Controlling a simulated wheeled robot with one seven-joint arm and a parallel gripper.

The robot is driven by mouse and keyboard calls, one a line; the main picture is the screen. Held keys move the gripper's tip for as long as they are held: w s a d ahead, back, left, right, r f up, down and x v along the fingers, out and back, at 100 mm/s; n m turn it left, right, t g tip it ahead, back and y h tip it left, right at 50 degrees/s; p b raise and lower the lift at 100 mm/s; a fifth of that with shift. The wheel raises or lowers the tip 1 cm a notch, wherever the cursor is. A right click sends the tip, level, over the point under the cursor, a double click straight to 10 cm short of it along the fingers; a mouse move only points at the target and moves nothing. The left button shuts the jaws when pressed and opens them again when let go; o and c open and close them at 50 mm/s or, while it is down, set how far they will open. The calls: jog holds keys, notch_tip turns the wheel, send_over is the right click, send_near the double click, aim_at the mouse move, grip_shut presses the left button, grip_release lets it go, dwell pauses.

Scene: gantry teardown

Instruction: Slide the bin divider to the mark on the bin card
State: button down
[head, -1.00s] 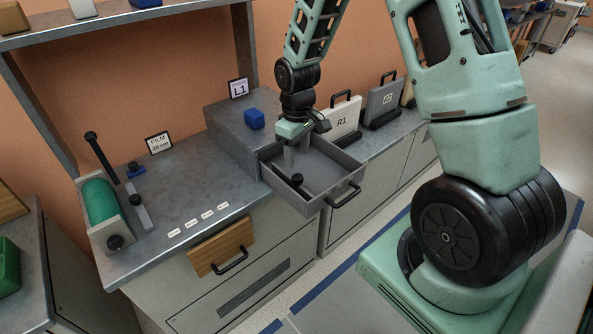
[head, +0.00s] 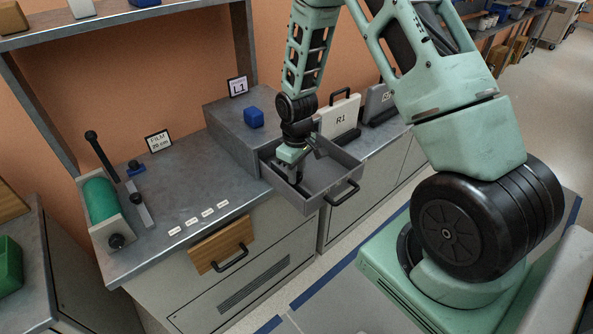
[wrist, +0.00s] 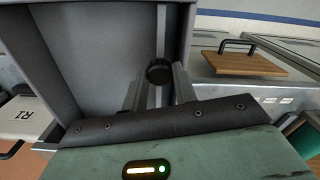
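The grey open bin (head: 338,163) is a drawer-like box with a black front handle. The divider (wrist: 161,28) shows in the wrist view as a thin upright strip across the bin, with a round black knob (wrist: 159,71). My gripper (wrist: 160,84) is down in the bin, with one finger on each side of the knob; the fingers look apart, and I cannot tell whether they touch it. In the head view my gripper (head: 296,178) is at the bin's left side and hides the knob. No card that I can name as the bin card is readable.
A blue block (head: 254,118) and an L1 sign (head: 238,87) are on the raised cabinet behind. A white R1 case (head: 340,118) stands right of it. The counter at left holds a green roll (head: 101,200), a FILM sign (head: 159,142) and small white labels (head: 207,213).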

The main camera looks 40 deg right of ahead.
jog(key=shift+w+d, duration=0.1)
jog(key=shift+d, duration=1.95)
jog(key=c, duration=1.1)
grip_release()
notch_tip(320, 180, up, 18)
jog(key=b, duration=0.1)
jog(key=shift+f+b, duration=0.25)
jog(key=shift+b, duration=0.15)
